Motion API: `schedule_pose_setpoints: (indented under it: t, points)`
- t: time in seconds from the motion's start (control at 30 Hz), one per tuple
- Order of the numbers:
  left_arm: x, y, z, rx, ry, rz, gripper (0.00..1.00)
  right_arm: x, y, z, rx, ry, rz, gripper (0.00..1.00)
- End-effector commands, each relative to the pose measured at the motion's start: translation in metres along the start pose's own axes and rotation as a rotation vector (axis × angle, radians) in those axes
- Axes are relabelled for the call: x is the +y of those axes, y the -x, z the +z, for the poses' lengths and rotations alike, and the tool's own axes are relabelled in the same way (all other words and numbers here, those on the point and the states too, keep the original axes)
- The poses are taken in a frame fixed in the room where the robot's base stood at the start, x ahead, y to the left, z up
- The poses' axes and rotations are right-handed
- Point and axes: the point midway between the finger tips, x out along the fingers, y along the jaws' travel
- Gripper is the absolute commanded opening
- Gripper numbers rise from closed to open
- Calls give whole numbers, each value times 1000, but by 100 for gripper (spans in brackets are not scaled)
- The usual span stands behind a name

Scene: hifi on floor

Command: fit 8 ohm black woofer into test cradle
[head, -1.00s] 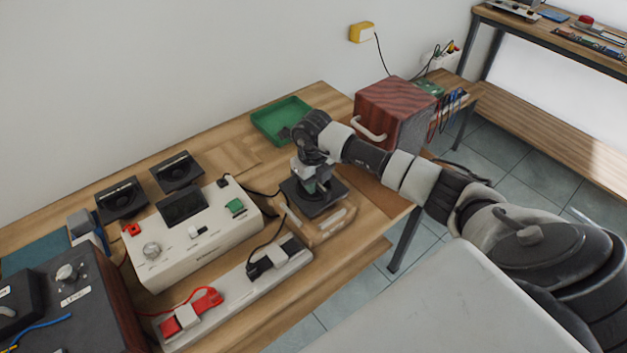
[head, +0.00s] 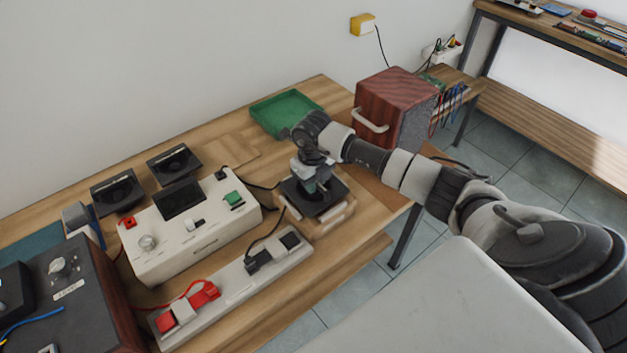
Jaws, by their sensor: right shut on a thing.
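My right gripper (head: 316,181) points down and is shut on a black square-framed woofer (head: 318,207). The woofer is at the wooden test cradle (head: 345,217), with the cradle's light wooden edges showing around its front and right sides. I cannot tell whether it is fully seated or slightly above the cradle. The gripper hides the woofer's middle, and no ohm marking is readable. My left gripper is not in view.
Two more black speakers (head: 117,191) (head: 174,165) lie behind the cream tester box (head: 190,225). A power strip (head: 232,285) runs along the front. A green tray (head: 286,114) and a red-brown wooden speaker box (head: 395,108) stand behind the cradle.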

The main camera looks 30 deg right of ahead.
Motion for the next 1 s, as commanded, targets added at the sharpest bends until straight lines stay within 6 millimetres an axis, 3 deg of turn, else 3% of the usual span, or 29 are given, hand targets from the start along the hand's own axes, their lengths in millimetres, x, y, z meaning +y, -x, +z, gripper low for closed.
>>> schedule_pose_setpoints:
  t: [0.9,0.93,1.0]
  points:
    - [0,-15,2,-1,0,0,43,0,-17,1,-5,-1,0,0]
    - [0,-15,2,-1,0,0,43,0,-17,1,-4,-1,0,21]
    - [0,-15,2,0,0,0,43,0,-18,1,-4,-1,0,32]
